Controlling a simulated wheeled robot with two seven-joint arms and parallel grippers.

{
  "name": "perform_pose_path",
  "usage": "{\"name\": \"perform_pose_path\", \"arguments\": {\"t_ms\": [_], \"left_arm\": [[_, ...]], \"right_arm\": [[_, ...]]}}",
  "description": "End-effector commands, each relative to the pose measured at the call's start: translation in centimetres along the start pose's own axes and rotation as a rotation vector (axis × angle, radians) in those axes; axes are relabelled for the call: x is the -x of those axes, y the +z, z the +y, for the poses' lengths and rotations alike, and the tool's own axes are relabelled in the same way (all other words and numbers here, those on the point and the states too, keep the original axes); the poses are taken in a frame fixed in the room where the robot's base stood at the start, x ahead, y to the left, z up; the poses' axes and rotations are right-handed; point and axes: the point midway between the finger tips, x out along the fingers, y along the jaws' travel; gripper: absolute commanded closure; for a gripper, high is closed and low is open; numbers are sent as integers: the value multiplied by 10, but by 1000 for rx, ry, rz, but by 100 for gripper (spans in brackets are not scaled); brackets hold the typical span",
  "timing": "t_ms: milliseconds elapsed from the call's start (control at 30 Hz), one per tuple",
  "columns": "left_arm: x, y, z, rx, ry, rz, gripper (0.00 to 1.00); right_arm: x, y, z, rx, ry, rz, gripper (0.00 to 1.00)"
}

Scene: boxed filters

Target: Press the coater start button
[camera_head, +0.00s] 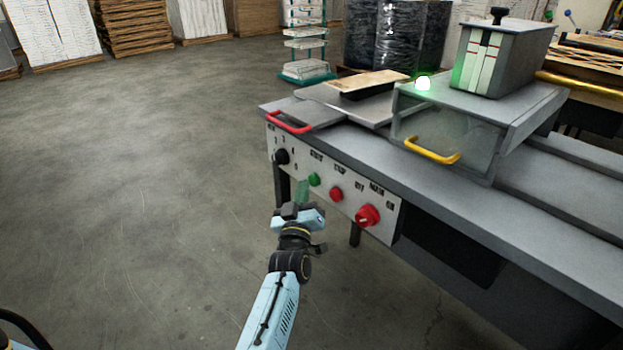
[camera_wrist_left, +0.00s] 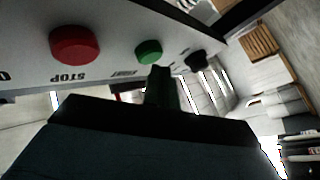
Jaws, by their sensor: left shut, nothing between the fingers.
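The green start button (camera_head: 314,180) sits on the white front panel (camera_head: 385,222) of the coater, under lettering that reads like START. It also shows in the left wrist view (camera_wrist_left: 149,52), just past my fingertips. My left gripper (camera_head: 302,192) is shut and empty, in front of the panel, its tip slightly left of and below the green button. In the left wrist view the closed fingers (camera_wrist_left: 162,85) point up near the button. I cannot tell whether they touch it. My right gripper is not in view.
A red stop button (camera_head: 336,194), a red main knob (camera_head: 367,215) and a black knob (camera_head: 282,157) share the panel. A red handle (camera_head: 288,122) and a yellow handle (camera_head: 432,151) are above. A green lamp (camera_head: 423,83) glows on the machine. Open floor lies left.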

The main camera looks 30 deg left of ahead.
Motion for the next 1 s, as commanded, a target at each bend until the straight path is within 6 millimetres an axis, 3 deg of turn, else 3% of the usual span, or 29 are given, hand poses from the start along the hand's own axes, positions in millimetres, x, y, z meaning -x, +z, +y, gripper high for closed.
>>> {"name": "perform_pose_path", "arguments": {"t_ms": [467, 1000], "left_arm": [[6, -5, -4, -1, 0, 0, 100], [38, -29, -27, -1, 0, 0, 100]], "right_arm": [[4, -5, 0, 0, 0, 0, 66], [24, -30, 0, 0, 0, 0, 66]]}}
